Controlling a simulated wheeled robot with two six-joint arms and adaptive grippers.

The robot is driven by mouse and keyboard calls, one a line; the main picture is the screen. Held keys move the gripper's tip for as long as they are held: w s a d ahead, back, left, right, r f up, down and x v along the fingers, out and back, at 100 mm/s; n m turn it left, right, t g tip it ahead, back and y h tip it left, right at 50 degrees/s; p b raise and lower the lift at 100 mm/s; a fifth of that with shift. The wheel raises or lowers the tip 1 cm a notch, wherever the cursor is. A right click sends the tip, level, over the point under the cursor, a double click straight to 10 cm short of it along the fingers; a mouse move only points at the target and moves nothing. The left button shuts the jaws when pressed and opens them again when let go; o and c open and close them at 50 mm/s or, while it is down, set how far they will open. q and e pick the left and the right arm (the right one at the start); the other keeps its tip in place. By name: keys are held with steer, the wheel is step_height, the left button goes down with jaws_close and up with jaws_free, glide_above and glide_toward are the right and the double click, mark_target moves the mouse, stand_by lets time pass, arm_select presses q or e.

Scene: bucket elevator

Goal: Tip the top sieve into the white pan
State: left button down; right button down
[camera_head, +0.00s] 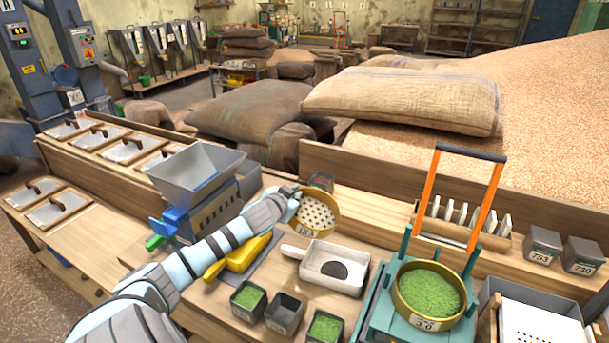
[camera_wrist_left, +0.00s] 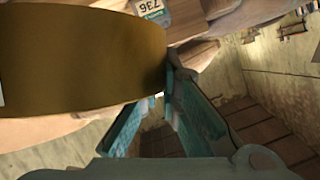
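The top sieve (camera_head: 318,212) is a round brass-coloured sieve with large holes in its floor, and I see no grain in it. My left gripper (camera_head: 293,196) is at its left rim and appears shut on it. In the left wrist view the sieve's brown side wall (camera_wrist_left: 80,62) lies against the fingers (camera_wrist_left: 165,100). The sieve is held in the air behind the white pan (camera_head: 325,280) and looks somewhat tilted. The pan stands on the bench with a dark patch on its floor. My right gripper is not in view.
A teal shaker (camera_head: 380,323) with an orange-sided handle (camera_head: 491,205) carries a lower sieve (camera_head: 403,303) of green grain, right of the pan. Small grey bins (camera_head: 283,316) stand in front. A yellow scoop (camera_head: 243,257) and a grey hopper (camera_head: 196,172) are left.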

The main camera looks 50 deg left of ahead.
arm_select(q)
steer(key=a+r+n+h+p, duration=0.1)
steer(key=r+p, duration=0.1)
steer(key=p, duration=0.1)
steer(key=s+a+r+n+p, duration=0.1)
steer(key=a+p, duration=0.1)
steer(key=p, duration=0.1)
steer(key=shift+a+r+h, duration=0.2)
steer(key=shift+r+h, duration=0.15)
steer(key=shift+h, duration=0.05)
steer(key=shift+s, duration=0.1)
